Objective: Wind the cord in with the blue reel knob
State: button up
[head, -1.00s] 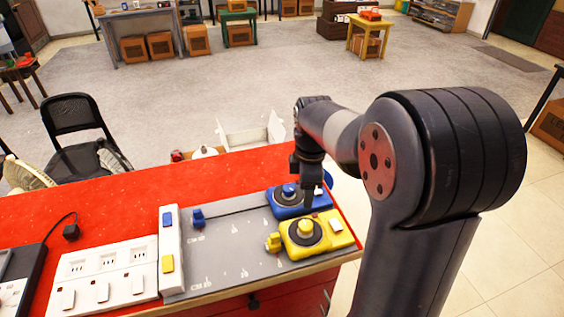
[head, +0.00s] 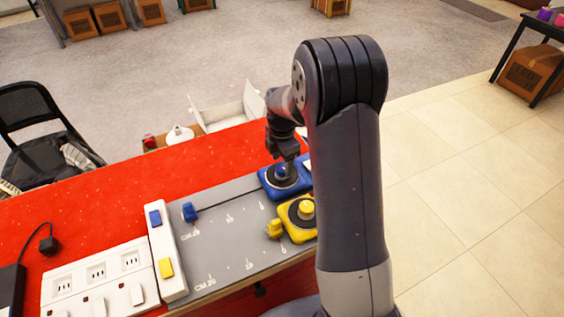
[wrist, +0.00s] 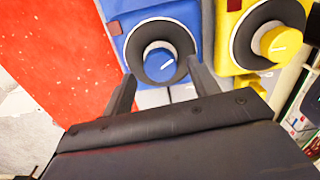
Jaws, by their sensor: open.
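The blue reel (head: 268,181) sits at the far right of a grey board (head: 230,255). Its round blue knob (wrist: 159,64) stands in a dark disc in the wrist view. A dark cord (head: 228,198) runs left along the board from the reel to a small blue slider (head: 190,212). My gripper (wrist: 161,69) is open above the reel, with its fingertips to either side of the knob's near part. I cannot tell whether they touch it. In the head view my gripper (head: 284,156) hides part of the knob.
A yellow reel (head: 298,232) with a yellow knob sits close beside the blue one, with a yellow slider (head: 274,229) at its left. A white switch strip (head: 167,250) and sockets (head: 98,283) are to the left. The red tabletop (head: 130,190) behind is mostly clear.

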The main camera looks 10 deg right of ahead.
jog(key=shift+f, duration=0.9)
jog(key=shift+c, duration=0.3)
jog(key=c, duration=0.9)
